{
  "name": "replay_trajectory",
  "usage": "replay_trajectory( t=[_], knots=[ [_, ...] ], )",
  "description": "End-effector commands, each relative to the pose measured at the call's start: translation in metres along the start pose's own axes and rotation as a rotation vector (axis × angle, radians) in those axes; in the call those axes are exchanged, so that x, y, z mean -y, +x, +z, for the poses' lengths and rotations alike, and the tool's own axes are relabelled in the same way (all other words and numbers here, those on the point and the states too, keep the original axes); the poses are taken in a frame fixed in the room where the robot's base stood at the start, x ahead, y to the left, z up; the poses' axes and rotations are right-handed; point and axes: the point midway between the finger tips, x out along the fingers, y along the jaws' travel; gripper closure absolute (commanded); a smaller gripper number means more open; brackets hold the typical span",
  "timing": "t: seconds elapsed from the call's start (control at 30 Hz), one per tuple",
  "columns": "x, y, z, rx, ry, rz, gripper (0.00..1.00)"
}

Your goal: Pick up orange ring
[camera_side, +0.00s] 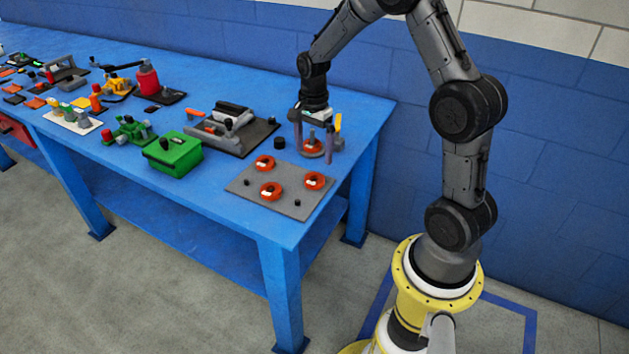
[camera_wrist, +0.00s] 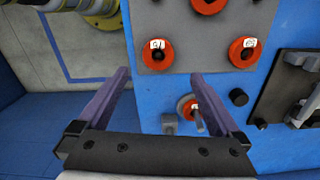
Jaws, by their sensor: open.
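Three orange rings lie on a grey panel in the side view: one at the back left (camera_side: 265,162), one at the right (camera_side: 313,180) and one at the front (camera_side: 271,191). They also show at the top of the wrist view, two of them with white labels (camera_wrist: 158,56) (camera_wrist: 245,53).
A dark fixture plate (camera_side: 262,135) with grey parts stands left of my gripper. A green box (camera_side: 175,155) and several other fixtures stand farther left on the blue table (camera_side: 240,235). The table's right edge is close.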

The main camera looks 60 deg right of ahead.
Motion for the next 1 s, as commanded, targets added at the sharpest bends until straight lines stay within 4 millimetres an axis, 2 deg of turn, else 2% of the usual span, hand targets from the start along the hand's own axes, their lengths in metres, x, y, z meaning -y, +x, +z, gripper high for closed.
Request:
replay_trajectory(
  t=[0.1,0.37,0.6,0.7,1.0],
  knots=[
    [-0.001,0.019,0.001,0.001,-0.001,0.003,0.00],
    [-0.001,0.037,0.001,0.001,-0.002,0.002,0.00],
    [-0.004,0.071,0.001,0.001,-0.002,0.003,0.00],
    [-0.004,0.079,0.000,0.000,-0.002,0.001,0.00],
    [-0.003,0.083,0.000,0.000,-0.002,-0.002,0.02]
  ],
)
